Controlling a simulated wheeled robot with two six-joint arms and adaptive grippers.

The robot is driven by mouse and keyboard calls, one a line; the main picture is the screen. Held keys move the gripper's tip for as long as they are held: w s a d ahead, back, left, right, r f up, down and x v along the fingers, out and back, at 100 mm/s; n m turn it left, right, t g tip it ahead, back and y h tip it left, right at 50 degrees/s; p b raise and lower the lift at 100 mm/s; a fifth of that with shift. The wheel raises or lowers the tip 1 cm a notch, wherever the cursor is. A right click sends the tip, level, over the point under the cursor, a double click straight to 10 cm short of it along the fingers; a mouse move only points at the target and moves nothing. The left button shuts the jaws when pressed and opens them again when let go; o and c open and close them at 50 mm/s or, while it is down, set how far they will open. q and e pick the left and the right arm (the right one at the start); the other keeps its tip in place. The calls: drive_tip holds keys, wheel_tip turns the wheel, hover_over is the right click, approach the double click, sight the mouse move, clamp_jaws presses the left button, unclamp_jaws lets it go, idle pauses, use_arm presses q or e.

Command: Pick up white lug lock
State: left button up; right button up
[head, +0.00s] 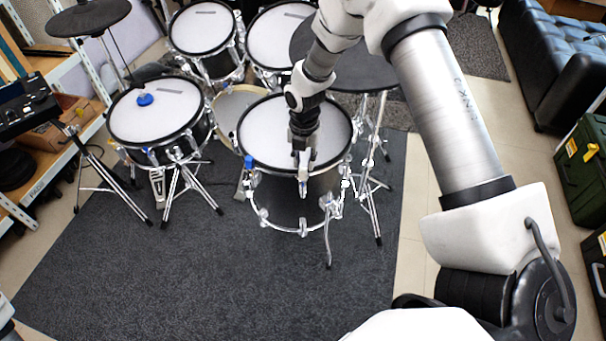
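My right gripper (303,168) points down over the front rim of the near floor drum (262,128). Its fingers are small and dark here, and I cannot tell whether they are open or shut. A small pale piece (303,187) shows right at the fingertips, at the drum's front edge. It may be the white lug lock or part of the drum's hardware; I cannot tell whether it is gripped. My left gripper is out of view.
A blue piece (248,162) sits at the near drum's left rim. A blue knob-like piece (145,99) lies on the snare drum (125,118) at left. Metal stands (377,205) rise at right. The dark carpet (210,285) in front is clear.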

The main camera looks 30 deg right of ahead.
sight(302, 171)
drive_tip(key=f, duration=0.2)
drive_tip(key=a+f, duration=0.1)
drive_tip(key=f, duration=0.1)
drive_tip(key=shift+f, duration=0.3)
drive_tip(key=shift+w+d+f, duration=0.1)
drive_tip(key=shift+w+f, duration=0.05)
drive_tip(key=shift+f, duration=0.15)
drive_tip(key=shift+w+d+f, duration=0.1)
drive_tip(key=shift+w+d, duration=0.05)
drive_tip(key=shift+d, duration=0.25)
drive_tip(key=c, duration=0.4)
